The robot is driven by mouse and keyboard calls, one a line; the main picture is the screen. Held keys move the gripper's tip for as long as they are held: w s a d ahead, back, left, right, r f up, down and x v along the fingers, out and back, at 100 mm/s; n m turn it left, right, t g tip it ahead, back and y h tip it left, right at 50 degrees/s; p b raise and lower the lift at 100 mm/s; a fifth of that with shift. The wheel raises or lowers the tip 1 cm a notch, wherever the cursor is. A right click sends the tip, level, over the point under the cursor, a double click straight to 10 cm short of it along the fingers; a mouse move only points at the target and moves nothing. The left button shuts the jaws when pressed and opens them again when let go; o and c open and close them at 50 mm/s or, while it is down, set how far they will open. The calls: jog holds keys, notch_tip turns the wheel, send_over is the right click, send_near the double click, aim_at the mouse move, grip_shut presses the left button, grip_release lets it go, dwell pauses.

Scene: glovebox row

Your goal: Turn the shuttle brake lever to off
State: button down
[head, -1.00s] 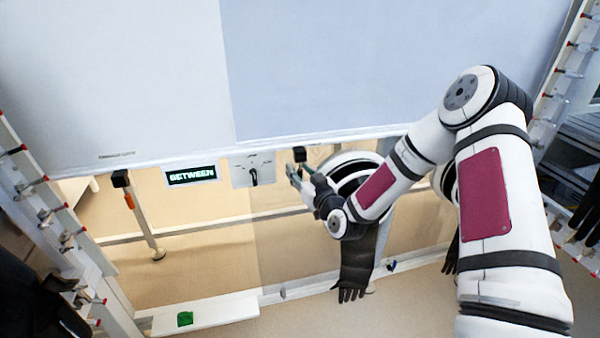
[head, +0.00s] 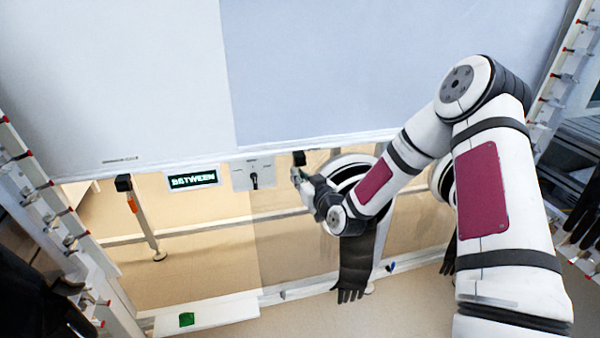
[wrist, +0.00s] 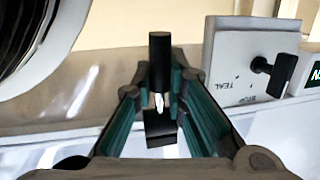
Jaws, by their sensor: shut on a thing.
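A lever with a black cylindrical grip (wrist: 160,55) and a black block (wrist: 160,135) shows in the wrist view, with a pale shaft between them. The block also shows in the head view (head: 299,158) under the edge of the large pale panel. My gripper (wrist: 160,82) has its two green-lined fingers on either side of the lever, shut on it. In the head view my gripper (head: 300,175) is just below the block, and its hand hides most of the lever. I cannot read any off marking by this lever.
Left of the gripper is a plate with a black knob (head: 254,180), also in the wrist view (wrist: 275,74). A display (head: 192,179) reads BETWEEN. An orange-handled lever (head: 131,201) hangs farther left. A black glove (head: 354,268) hangs below my forearm. A green block (head: 186,319) lies on a white shelf.

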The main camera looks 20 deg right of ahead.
jog(key=s+g+p, duration=0.1)
jog(key=g+p, duration=0.1)
jog(key=g, duration=0.1)
jog(key=s+r+m+g+p, duration=0.1)
jog(key=g+p, duration=0.2)
jog(key=s+r+g+h+p, duration=0.1)
jog(key=g+p, duration=0.1)
jog(key=g, duration=0.2)
jog(key=shift+s+r+p, duration=0.1)
jog(key=shift+r+p, duration=0.05)
jog(key=shift+p, duration=0.2)
jog(key=shift+s, duration=0.1)
jog(key=c, duration=1.6)
grip_release()
jog(key=shift+r, duration=0.1)
jog(key=v, duration=1.1)
jog(key=shift+d+r, duration=0.2)
jog(key=shift+r, duration=0.2)
